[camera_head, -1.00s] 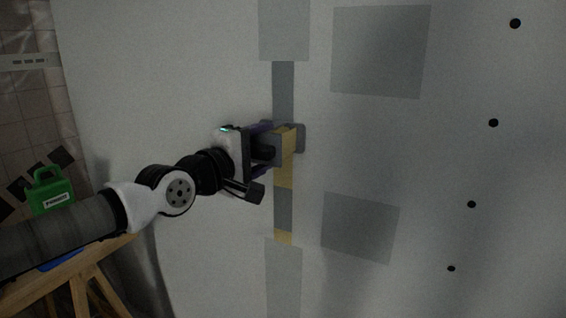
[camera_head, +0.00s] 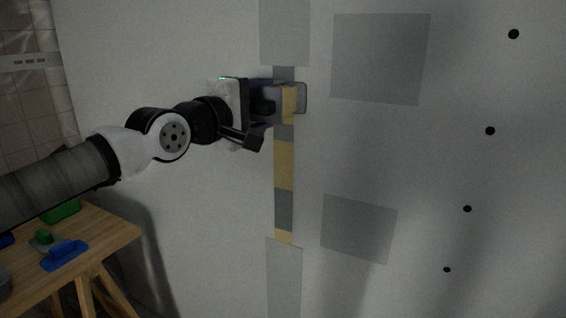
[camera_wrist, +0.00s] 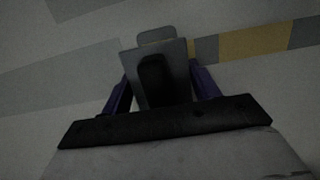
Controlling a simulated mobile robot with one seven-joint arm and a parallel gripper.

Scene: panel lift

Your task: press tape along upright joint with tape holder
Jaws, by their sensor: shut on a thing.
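The upright joint (camera_head: 284,218) runs down the pale wall as a dark grey strip. Yellow tape (camera_head: 284,165) covers parts of it below my gripper, with grey gaps between. My gripper (camera_head: 268,103) is at the upper part of the joint, shut on the grey tape holder (camera_head: 301,98). A yellow patch shows at the holder's face, against or very near the wall. In the wrist view the holder (camera_wrist: 157,58) sits between the purple fingers, and yellow tape (camera_wrist: 255,42) lies to its right. Whether the holder touches the wall cannot be told.
Light grey patches lie above (camera_head: 284,30) and below (camera_head: 284,280) the joint. Larger grey squares (camera_head: 381,58) and a column of black dots are at right. A wooden table (camera_head: 100,236) at lower left carries a blue tool (camera_head: 65,255) and green items.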

